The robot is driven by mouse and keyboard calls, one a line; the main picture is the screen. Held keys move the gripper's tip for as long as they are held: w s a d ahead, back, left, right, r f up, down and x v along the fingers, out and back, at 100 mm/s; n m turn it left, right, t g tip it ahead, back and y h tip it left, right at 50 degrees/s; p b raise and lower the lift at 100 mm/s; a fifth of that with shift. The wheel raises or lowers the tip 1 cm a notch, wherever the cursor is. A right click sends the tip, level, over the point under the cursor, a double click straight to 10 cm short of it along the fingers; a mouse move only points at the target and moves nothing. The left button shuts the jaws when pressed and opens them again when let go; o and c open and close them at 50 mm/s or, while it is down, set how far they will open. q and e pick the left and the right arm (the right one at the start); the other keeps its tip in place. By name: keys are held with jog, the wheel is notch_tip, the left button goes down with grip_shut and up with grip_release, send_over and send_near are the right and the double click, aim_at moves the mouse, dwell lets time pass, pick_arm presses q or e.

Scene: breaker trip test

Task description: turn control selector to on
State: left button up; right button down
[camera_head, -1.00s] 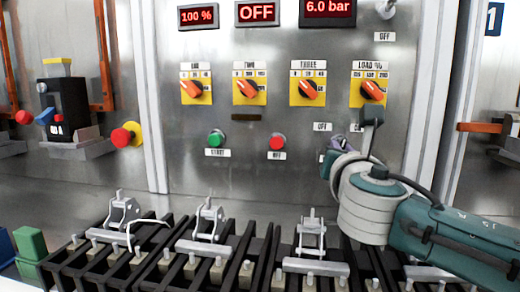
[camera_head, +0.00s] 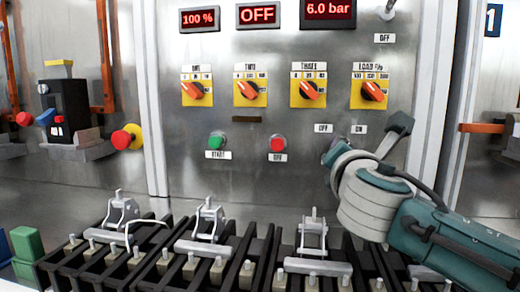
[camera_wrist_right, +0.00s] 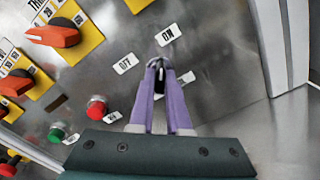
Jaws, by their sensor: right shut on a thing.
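The control selector (camera_wrist_right: 158,77) is a small dark knob in a silver ring on the steel panel, seen in the right wrist view below the OFF label (camera_wrist_right: 125,64) and the ON label (camera_wrist_right: 168,34). My right gripper (camera_wrist_right: 156,73) has its two purple fingers shut on the knob. In the head view my right gripper (camera_head: 335,150) is at the panel below the OFF label (camera_head: 323,128) and the ON label (camera_head: 359,129). There the wrist and fingers hide the selector. Which label the knob points at cannot be told. My left gripper is not in view.
A red button (camera_head: 278,143) and a green button (camera_head: 217,140) sit left of my gripper. Orange knobs on yellow plates (camera_head: 310,88) line the panel above. A display (camera_head: 258,14) reads OFF. A rack with metal levers (camera_head: 312,240) stands below the arm.

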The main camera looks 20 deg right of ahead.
jog(key=shift+r, duration=0.1)
jog(key=c, duration=0.9)
grip_release()
jog(key=p+v, duration=0.1)
jog(key=v, duration=0.9)
jog(key=shift+d, duration=0.1)
